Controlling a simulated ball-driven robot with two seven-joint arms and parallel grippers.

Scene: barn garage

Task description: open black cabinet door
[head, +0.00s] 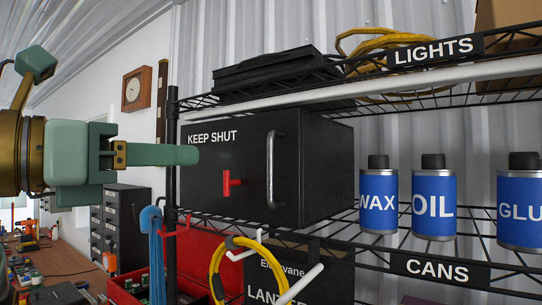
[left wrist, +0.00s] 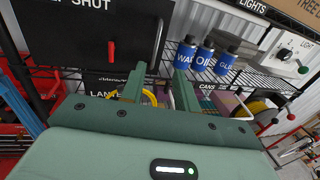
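The black cabinet, marked KEEP SHUT, sits on the wire shelf. Its door (head: 230,145) looks closed and also shows in the left wrist view (left wrist: 70,30). A vertical metal handle (head: 271,170) is on the door's right side, also in the left wrist view (left wrist: 158,45). A red T-shaped latch (head: 231,182) is left of the handle, also in the left wrist view (left wrist: 111,50). My left gripper (head: 194,155) is in front of the door's left part in the head view. In the left wrist view its fingers (left wrist: 158,75) are apart, with nothing held between them. My right gripper is not in view.
Blue WAX (head: 378,205), OIL (head: 434,205) and GLUE (head: 520,205) cans stand right of the cabinet. A black shelf post (head: 171,130) is at its left. Yellow cable (head: 217,275) hangs below. A workbench (head: 70,262) is at lower left.

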